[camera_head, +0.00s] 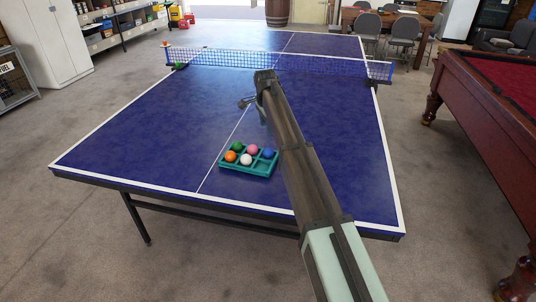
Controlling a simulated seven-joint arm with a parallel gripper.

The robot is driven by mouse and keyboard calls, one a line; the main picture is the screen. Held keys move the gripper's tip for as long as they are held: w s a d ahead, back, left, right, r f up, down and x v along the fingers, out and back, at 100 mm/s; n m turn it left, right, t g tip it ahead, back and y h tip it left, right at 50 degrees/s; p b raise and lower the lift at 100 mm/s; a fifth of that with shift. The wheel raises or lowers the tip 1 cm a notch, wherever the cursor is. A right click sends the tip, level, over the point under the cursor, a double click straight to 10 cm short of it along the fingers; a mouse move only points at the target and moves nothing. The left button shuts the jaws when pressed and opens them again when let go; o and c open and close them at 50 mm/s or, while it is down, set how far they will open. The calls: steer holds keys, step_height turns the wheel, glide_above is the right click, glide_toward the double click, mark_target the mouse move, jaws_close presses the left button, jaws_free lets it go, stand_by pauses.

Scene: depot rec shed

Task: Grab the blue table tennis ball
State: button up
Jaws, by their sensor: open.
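The blue ball (268,153) sits in the back right compartment of a teal divided tray (235,170) on the blue table tennis table (130,150). In the same tray are a green ball (237,147), a pink ball (253,149), an orange ball (231,156) and a white ball (246,160). My gripper (245,102) is open and empty, beyond and above the tray, left of my arm's end. It is apart from the blue ball. My arm passes just right of the tray. The fingers are small and partly unclear.
A blue net (220,59) crosses the table behind my gripper. A small green item (180,66) lies by the net's left end. A pool table (490,100) stands to the right. The table's left half is clear.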

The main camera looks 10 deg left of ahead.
mark_target(268, 149)
steer(key=f, duration=0.4)
steer(key=w+f, duration=0.1)
steer(key=f, duration=0.3)
steer(key=w+f, duration=0.1)
steer(key=f, duration=0.4)
steer(key=shift+f, duration=0.1)
steer(key=shift+c, duration=0.2)
steer(key=c, duration=0.6)
